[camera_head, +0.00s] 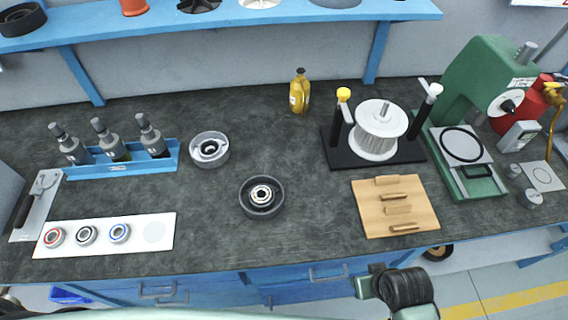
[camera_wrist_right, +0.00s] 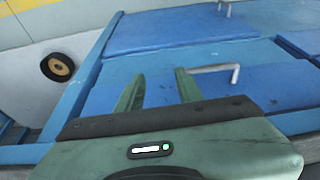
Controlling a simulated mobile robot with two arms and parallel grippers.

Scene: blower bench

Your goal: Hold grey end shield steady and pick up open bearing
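Two cup-shaped grey end shields stand on the dark bench in the head view: a lighter one (camera_head: 221,157) behind and a darker one (camera_head: 277,208) nearer the middle. A ring-shaped, bearing-like part (camera_head: 262,194) shows in the centre of the darker one. A white mat (camera_head: 135,246) at front left holds a red-ringed bearing (camera_head: 54,236), a dark-ringed bearing (camera_head: 86,235) and a blue-ringed bearing (camera_head: 119,232). I cannot tell which is the open bearing. My right gripper (camera_wrist_right: 158,73) is open and empty, in front of the blue drawers, away from these parts. My left gripper is not in view.
A blue rack (camera_head: 122,169) with several bottles stands behind the mat. A black stand with a white spool (camera_head: 378,140), a wooden tray (camera_head: 411,215) and a green press (camera_head: 470,90) fill the right. A yellow bottle (camera_head: 299,92) stands at the back. Bench around the darker shield is clear.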

